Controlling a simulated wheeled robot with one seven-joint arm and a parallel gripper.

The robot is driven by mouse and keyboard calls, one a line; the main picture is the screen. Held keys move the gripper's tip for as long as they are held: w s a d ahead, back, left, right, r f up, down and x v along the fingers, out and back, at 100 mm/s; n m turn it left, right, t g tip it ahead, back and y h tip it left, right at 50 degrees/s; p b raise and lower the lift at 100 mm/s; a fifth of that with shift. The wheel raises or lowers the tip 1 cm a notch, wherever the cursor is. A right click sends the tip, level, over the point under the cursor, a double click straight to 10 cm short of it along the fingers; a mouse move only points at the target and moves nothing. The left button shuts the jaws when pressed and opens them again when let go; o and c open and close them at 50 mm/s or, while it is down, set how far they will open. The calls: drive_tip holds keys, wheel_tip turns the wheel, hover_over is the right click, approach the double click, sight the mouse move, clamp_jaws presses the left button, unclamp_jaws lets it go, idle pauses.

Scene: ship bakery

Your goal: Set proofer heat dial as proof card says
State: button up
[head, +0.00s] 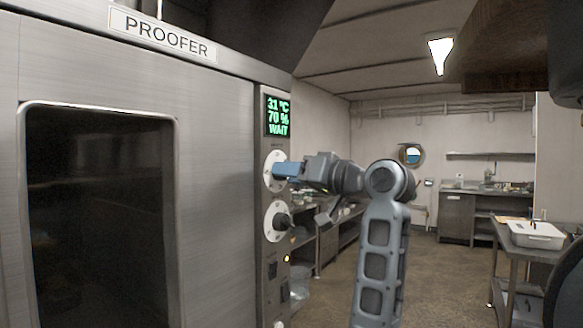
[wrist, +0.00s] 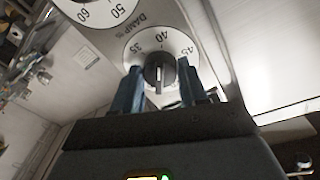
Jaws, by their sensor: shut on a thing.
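The upper white dial (head: 271,160) is on the proofer's control strip, and my gripper (head: 279,170) reaches it from the right. In the wrist view this dial face (wrist: 137,57) shows 35, 40 and 45. Its black knob (wrist: 159,76) sits between my two blue fingers, which are shut on it. A white line shows on the knob, but I cannot tell which value it marks. The green display (head: 278,116) reads 31 °C, 70 % and WAIT. The proof card is not recognisable in either view.
A lower dial (head: 271,232) with a black knob sits just below; in the wrist view its face (wrist: 92,10) shows 50 and 60, with "DAMP %" between the dials. An amber light (head: 287,258) glows beneath. A bench with a white tub (head: 536,236) stands right; floor between is clear.

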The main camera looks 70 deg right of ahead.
drive_tip(key=shift+f, duration=0.15)
idle(0.3)
drive_tip(key=o, duration=1.1)
drive_tip(key=shift+c, duration=0.2)
drive_tip(key=b+v, duration=0.1)
drive_tip(key=v, duration=0.6)
drive_tip(key=shift+s, duration=0.4)
drive_tip(key=shift+a, duration=0.2)
